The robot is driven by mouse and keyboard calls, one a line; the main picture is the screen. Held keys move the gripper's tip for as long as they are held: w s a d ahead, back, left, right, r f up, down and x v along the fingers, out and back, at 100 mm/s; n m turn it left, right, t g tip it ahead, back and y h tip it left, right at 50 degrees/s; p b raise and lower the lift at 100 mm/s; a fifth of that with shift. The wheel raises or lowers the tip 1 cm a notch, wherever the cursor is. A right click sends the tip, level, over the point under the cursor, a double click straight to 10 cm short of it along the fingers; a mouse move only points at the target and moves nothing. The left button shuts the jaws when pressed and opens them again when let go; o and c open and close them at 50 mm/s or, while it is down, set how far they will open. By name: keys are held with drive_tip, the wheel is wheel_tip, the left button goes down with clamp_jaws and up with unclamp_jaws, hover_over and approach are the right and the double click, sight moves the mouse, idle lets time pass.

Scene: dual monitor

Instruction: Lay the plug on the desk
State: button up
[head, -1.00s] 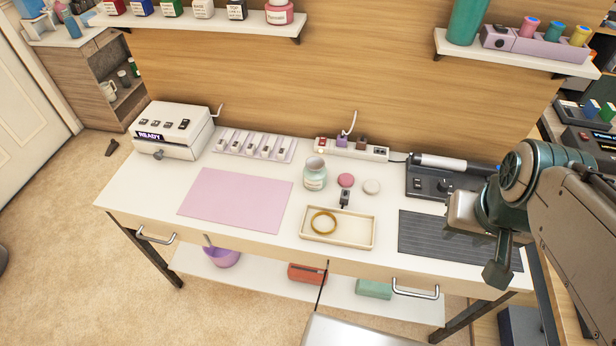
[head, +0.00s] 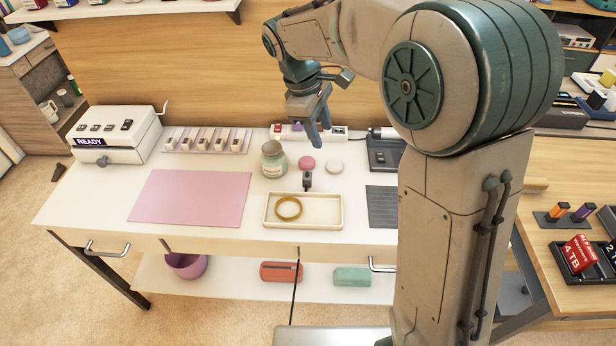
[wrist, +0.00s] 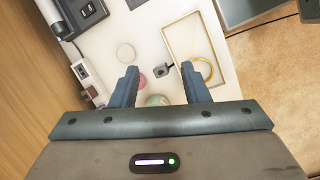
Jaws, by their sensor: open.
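The white power strip (head: 340,131) stands along the back of the desk. A purple plug (head: 298,127) sits in it, with a red switch (head: 277,128) to its left. The brown plug seen earlier is hidden behind my gripper. My gripper (head: 318,132) is open and empty, pointing down above the back of the desk, in front of the strip in the head view. In the wrist view the fingers (wrist: 159,68) are apart, and part of the strip (wrist: 86,82) shows to their left. The white desk (head: 100,195) carries everything.
A cream tray (head: 325,224) holds a yellow ring (head: 288,208). A small black object (head: 307,180) lies behind it. A jar (head: 273,160), pink disc (head: 307,163) and white disc (head: 334,166) stand nearby. The pink mat (head: 190,198) is bare. A shelf (head: 130,14) hangs above.

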drive_tip(key=w+a+f+n+h+b, duration=0.1)
drive_tip(key=w+a+f+n+b, duration=0.1)
drive_tip(key=w+a+f+n, duration=0.4)
drive_tip(key=m+b, duration=0.1)
drive_tip(key=m, duration=0.1)
approach(307, 175)
drive_tip(key=x, duration=0.5)
drive_tip(key=shift+w+d, duration=0.15)
drive_tip(key=shift+w, duration=0.05)
drive_tip(key=shift+s+b+x, duration=0.15)
drive_tip(key=shift+x, duration=1.15)
drive_tip(key=shift+s+b+x, duration=0.1)
drive_tip(key=shift+b+x, duration=0.05)
drive_tip(key=shift+x, duration=1.2)
drive_tip(key=c, duration=0.8)
drive_tip(key=shift+c, duration=0.2)
